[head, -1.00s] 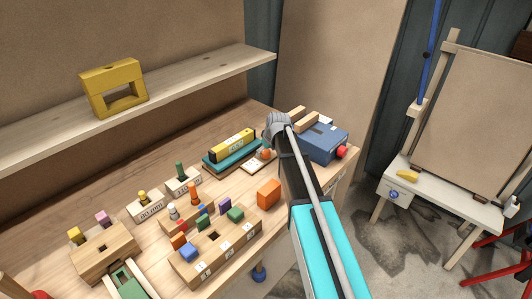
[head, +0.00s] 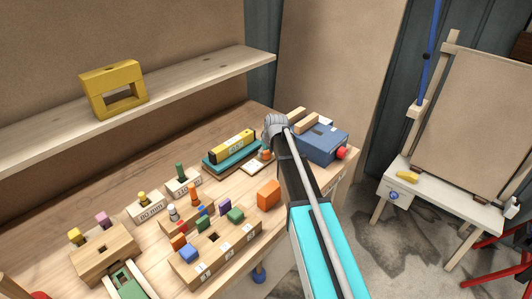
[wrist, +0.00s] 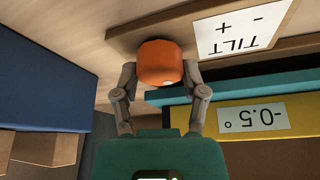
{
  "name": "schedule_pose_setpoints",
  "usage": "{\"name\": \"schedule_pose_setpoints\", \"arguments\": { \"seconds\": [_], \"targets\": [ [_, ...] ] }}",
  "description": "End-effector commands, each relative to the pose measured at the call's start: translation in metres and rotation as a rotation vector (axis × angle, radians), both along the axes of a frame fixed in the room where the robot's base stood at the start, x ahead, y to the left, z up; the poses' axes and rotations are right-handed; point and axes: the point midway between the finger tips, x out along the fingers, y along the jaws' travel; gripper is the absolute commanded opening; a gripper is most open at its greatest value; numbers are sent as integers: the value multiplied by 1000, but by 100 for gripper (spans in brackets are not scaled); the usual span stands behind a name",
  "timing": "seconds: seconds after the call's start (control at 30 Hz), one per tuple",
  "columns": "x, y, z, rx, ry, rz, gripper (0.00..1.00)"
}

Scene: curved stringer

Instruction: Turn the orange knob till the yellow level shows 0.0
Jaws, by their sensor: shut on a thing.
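The orange knob (wrist: 158,63) sits between the two fingers of my gripper (wrist: 157,80) in the wrist view, with a finger against each side. It also shows in the head view (head: 266,155), partly beside my gripper (head: 270,142). A white card (wrist: 238,27) next to the knob reads TILT with plus and minus signs, upside down in the wrist view. The yellow level (wrist: 280,149) has a white label (wrist: 252,119) that reads -0.5°. In the head view the level (head: 232,145) lies on a teal support (head: 222,166); its label is too small to read surely there.
A blue box (head: 322,144) with a red button (head: 342,152) stands right of my gripper. An orange block (head: 268,193) lies in front of the knob. Several coloured pegs and wooden blocks fill the left bench. A shelf (head: 190,84) hangs behind.

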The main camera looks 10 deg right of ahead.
Motion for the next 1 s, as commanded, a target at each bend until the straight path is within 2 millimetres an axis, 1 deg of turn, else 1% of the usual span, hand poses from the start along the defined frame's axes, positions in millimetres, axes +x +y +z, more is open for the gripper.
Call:
{"name": "schedule_pose_setpoints", "arguments": {
  "seconds": [0.3, 0.47, 0.87, 0.9, 0.97, 1.0],
  "targets": [
    [-1, 1, 0, -1, 1, -187, 8],
    [0, 1, 0, -1, 1, -261, 8],
    [0, 0, 0, 0, 0, -286, 8],
    [0, 0, 0, 0, 0, -286, 63],
    [0, 0, 0, 0, 0, -286, 74],
    [0, 0, 0, 0, 0, -286, 82]
  ]
}}
